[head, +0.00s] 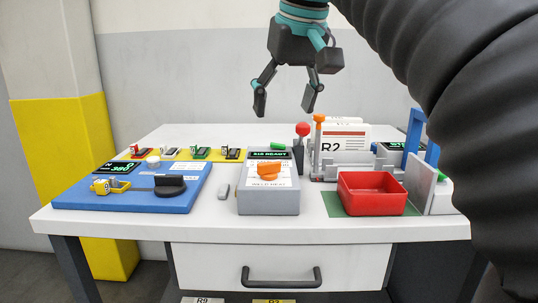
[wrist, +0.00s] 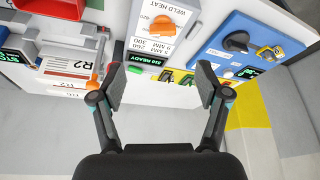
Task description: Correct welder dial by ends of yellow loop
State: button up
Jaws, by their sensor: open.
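The grey welder box (head: 268,204) stands near the middle of the white table. Its orange dial (head: 268,171) is on the sloped top, above a white label reading WELD HEAT; the dial also shows in the wrist view (wrist: 163,24). The exact mark it points to is too small to tell.
A red tray (head: 372,205) and blue upright frame (head: 432,140) stand at the right. Red-topped (head: 302,129) and orange-topped levers rise behind the welder beside a white R2 stack (head: 345,146). Several coloured clips stand on a yellow strip (head: 184,154). A black knob (head: 170,185) is on the blue board.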

aim_at(269, 162)
jog(key=b+x, duration=0.1)
jog(key=x, duration=0.3)
jog(key=b+x, duration=0.1)
jog(key=x, duration=0.3)
jog(key=b+x, duration=0.1)
jog(key=x, duration=0.4)
jog(key=shift+w+a, duration=0.1)
jog(key=shift+a, duration=0.35)
jog(key=c, duration=1.2)
jog(key=shift+o, duration=0.2)
jog(key=shift+r, duration=0.1)
jog(key=shift+n, duration=0.3)
